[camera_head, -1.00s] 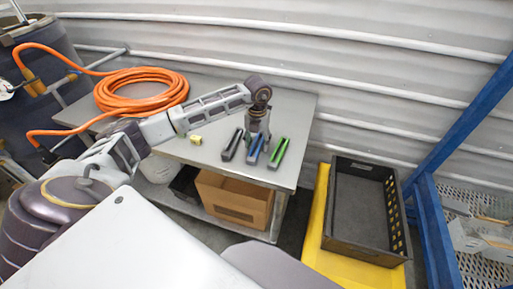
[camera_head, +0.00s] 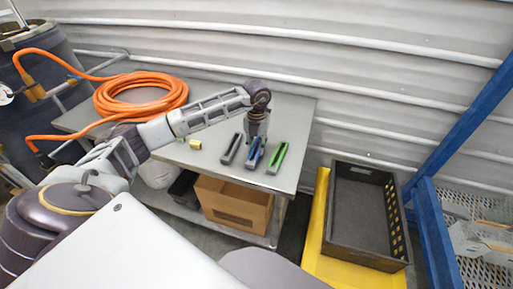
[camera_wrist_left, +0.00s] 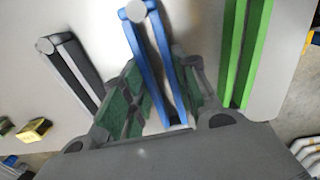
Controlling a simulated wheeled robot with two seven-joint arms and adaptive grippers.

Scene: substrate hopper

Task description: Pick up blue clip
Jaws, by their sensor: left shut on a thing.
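The blue clip (camera_head: 253,155) lies on the metal table between a dark grey clip (camera_head: 231,149) and a green clip (camera_head: 277,158). My left gripper (camera_head: 256,139) reaches down over the blue clip from above. In the left wrist view, the blue clip (camera_wrist_left: 158,55) runs between the green-padded fingers of my left gripper (camera_wrist_left: 160,100), which are shut on it. The dark clip (camera_wrist_left: 68,68) is to the left of the fingers and the green clip (camera_wrist_left: 245,55) to the right. Whether the blue clip is off the table cannot be told. My right gripper is not in view.
A coiled orange hose (camera_head: 140,94) lies at the table's (camera_head: 292,120) back left. A small yellow block (camera_head: 195,144) sits left of the clips. A cardboard box (camera_head: 235,206) is on the lower shelf. A dark crate (camera_head: 362,264) stands on a yellow surface at right, by a blue frame.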

